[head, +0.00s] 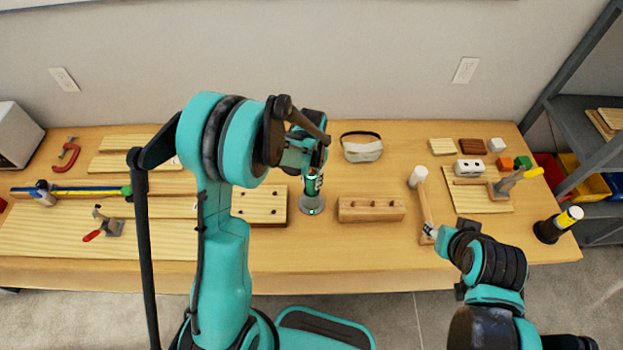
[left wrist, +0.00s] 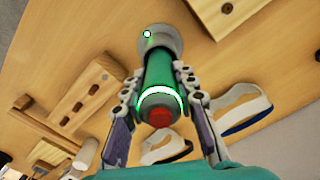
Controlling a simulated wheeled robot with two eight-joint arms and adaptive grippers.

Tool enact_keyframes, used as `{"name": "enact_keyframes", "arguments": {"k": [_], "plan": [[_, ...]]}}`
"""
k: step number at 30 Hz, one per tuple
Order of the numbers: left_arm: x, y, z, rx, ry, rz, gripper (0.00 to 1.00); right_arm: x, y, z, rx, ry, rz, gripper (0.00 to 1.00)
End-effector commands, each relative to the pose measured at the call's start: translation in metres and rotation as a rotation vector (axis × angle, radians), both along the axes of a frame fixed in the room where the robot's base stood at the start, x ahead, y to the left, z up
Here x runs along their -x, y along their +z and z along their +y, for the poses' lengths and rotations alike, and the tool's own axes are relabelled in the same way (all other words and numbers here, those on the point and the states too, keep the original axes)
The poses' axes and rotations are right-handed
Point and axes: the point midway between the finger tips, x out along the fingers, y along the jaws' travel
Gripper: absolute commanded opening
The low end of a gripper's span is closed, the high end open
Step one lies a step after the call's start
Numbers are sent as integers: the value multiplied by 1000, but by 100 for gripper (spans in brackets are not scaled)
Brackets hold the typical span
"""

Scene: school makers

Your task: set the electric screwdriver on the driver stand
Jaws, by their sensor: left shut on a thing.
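The electric screwdriver (head: 312,184) is green, with a red end cap and a glowing ring in the left wrist view (left wrist: 158,82). My left gripper (left wrist: 157,85) is shut around its body, one finger on each side. The screwdriver is about upright over the round grey driver stand (head: 312,207), whose disc also shows in the left wrist view (left wrist: 172,38). I cannot tell whether the screwdriver touches the stand. My right gripper (head: 430,234) is low at the right, by the mallet's handle; its fingers are too small to read.
A wooden block with holes (head: 371,210) stands right of the stand, and another (head: 262,206) close on its left. Safety goggles (head: 362,148) lie behind. A white-headed mallet (head: 418,177) lies to the right. The tabletop (head: 345,248) is clear in front of the stand.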

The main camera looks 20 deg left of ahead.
Motion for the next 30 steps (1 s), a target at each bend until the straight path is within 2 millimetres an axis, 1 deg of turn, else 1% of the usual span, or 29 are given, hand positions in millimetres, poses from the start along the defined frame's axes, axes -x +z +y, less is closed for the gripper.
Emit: {"name": "enact_keyframes", "arguments": {"k": [6,7,17,30], "plan": [[0,-5,0,0,0,0,0,0,-5,0,0,0,0,40],[0,-4,0,0,0,0,36,0,-4,0,0,0,0,40],[0,-2,0,0,0,0,37,0,-2,0,0,0,0,40],[0,35,0,0,0,0,37,0,22,0,0,0,0,40]]}}
